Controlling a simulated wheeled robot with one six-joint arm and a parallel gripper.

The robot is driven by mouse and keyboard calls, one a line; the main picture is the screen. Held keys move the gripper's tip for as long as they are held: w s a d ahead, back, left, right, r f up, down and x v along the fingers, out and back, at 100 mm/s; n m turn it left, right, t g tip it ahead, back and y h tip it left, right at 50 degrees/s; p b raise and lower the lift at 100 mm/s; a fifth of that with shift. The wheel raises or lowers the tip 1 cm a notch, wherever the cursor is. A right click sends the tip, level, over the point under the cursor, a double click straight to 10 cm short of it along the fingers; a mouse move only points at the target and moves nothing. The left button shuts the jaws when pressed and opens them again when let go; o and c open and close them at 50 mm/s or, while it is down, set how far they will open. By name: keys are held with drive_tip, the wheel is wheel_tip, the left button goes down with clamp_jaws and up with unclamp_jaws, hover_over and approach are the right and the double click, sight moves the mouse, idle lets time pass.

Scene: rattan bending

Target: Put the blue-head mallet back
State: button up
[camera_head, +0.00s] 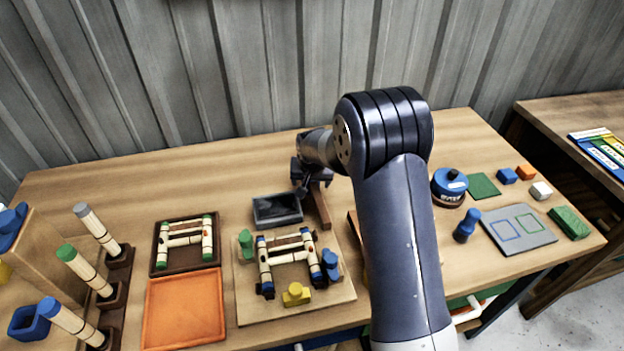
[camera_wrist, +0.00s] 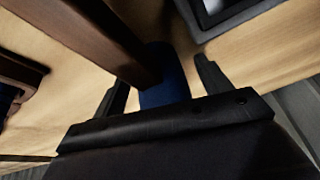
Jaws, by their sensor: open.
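In the wrist view, a dark blue block-like piece (camera_wrist: 168,78), which looks like the mallet's blue head, lies between the two fingers of my gripper (camera_wrist: 160,84). The fingers stand apart with visible gaps to the blue piece. A dark brown wooden bar (camera_wrist: 90,38) runs beside and partly over it; I cannot tell whether it is the mallet's handle or a stand. In the head view, my gripper (camera_head: 308,183) is low at the back of the table, above a brown bar (camera_head: 321,207). The mallet's blue head is hidden there by my gripper.
A wooden board (camera_head: 246,308) with a rattan frame and colored pegs stands nearer, beside an orange mat (camera_head: 184,310). A blue round tool (camera_head: 450,184) and grey plate (camera_head: 517,232) lie right. The back left is clear.

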drive_tip(key=shift+w+f, duration=0.25)
drive_tip(key=shift+f, duration=0.2)
drive_tip(key=shift+c, duration=0.4)
drive_tip(key=c, duration=1.4)
